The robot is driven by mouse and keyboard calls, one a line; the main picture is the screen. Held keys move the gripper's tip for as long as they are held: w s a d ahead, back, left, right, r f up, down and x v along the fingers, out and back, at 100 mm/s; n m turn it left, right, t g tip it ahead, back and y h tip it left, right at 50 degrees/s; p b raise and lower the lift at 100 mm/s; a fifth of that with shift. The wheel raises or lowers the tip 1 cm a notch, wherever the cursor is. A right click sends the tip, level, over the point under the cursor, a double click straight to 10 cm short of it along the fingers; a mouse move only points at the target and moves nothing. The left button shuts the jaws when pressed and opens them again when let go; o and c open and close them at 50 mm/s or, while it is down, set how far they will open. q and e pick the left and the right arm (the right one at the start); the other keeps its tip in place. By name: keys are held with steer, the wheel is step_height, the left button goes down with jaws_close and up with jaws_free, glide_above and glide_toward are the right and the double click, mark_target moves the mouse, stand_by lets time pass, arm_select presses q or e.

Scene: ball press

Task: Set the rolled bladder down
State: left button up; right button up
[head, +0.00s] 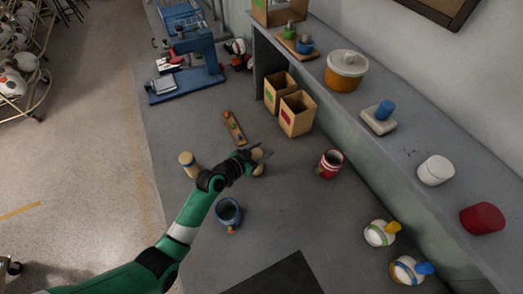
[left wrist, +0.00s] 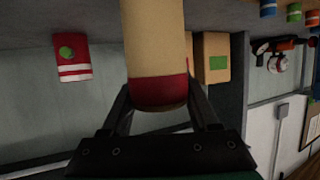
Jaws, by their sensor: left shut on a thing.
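My left gripper (head: 262,157) is shut on the rolled bladder (head: 258,168), a tan roll, above the middle of the grey bench. In the left wrist view the bladder (left wrist: 155,40) is a tan cylinder with a dark red band at the end nearest the camera, between the two fingers. My wrist and fingers hide part of it in the head view, and I cannot tell whether it touches the bench. A similar tan roll (head: 188,165) stands on the bench to the left. My right gripper is not in view.
A blue mug (head: 228,212) stands below my gripper in the head view. A red striped can (head: 330,163) is to the right, two open boxes (head: 297,114) and a small wooden strip (head: 234,127) behind. A blue press (head: 190,72) stands at the back. A dark mat (head: 275,277) lies in front.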

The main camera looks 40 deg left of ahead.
arm_select(q)
steer(key=o, duration=0.9)
steer(key=shift+f, duration=0.2)
steer(key=o, duration=0.5)
steer(key=shift+r, duration=0.1)
steer(key=shift+r, duration=0.2)
steer(key=shift+s+r+p, duration=0.15)
steer(key=shift+s+p, duration=0.25)
steer(key=p+v, duration=0.3)
steer(key=v, duration=0.8)
steer(key=shift+s, duration=0.1)
